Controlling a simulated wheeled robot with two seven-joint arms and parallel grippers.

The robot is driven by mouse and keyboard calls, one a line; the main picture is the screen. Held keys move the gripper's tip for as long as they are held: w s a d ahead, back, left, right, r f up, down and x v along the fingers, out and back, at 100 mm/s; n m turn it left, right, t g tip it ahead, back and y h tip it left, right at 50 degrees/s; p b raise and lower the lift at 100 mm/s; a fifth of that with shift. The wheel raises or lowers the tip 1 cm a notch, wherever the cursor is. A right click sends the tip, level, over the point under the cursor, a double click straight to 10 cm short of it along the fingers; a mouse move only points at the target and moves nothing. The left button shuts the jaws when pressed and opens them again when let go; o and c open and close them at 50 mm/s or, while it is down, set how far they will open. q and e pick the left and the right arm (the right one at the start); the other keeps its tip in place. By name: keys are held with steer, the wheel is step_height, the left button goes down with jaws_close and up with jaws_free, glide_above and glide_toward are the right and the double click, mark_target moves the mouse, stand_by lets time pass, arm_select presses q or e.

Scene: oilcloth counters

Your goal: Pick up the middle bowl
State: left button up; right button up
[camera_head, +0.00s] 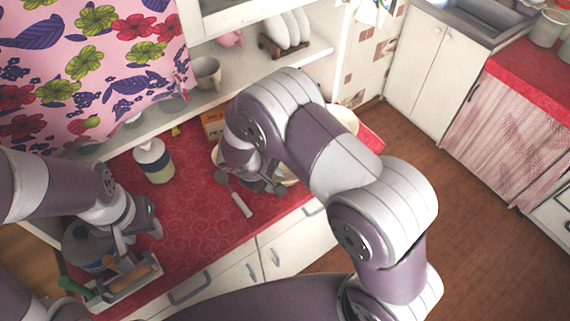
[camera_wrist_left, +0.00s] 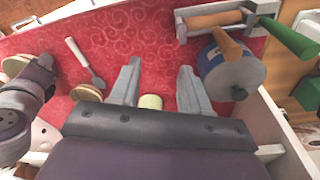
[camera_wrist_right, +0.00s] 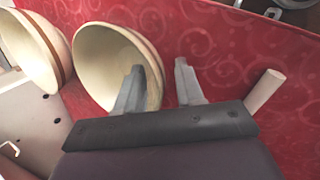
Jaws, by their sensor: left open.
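A cream bowl (camera_wrist_right: 112,62) with a brown rim stands on the red counter in the right wrist view, and a second bowl (camera_wrist_right: 30,48) is beside it at the left edge. I cannot tell which is the middle one. My right gripper (camera_wrist_right: 160,82) is open, one finger in front of the nearer bowl's inside and the other over bare cloth beyond its rim. In the head view my right arm hides most of the bowls; one bowl (camera_head: 345,117) shows behind it. My left gripper (camera_head: 146,222) is open and empty over the counter's left part.
A pump bottle (camera_head: 153,160) stands behind my left gripper. The shelf with a mug (camera_head: 207,72) is above the back edge.

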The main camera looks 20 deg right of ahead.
steer(key=shift+w+d+f, duration=0.15)
steer(key=shift+f, duration=0.1)
steer(key=shift+r, duration=0.1)
steer(key=shift+c, duration=1)
steer(key=shift+a, duration=0.2)
steer(key=c, duration=0.5)
steer(key=shift+d, duration=0.1)
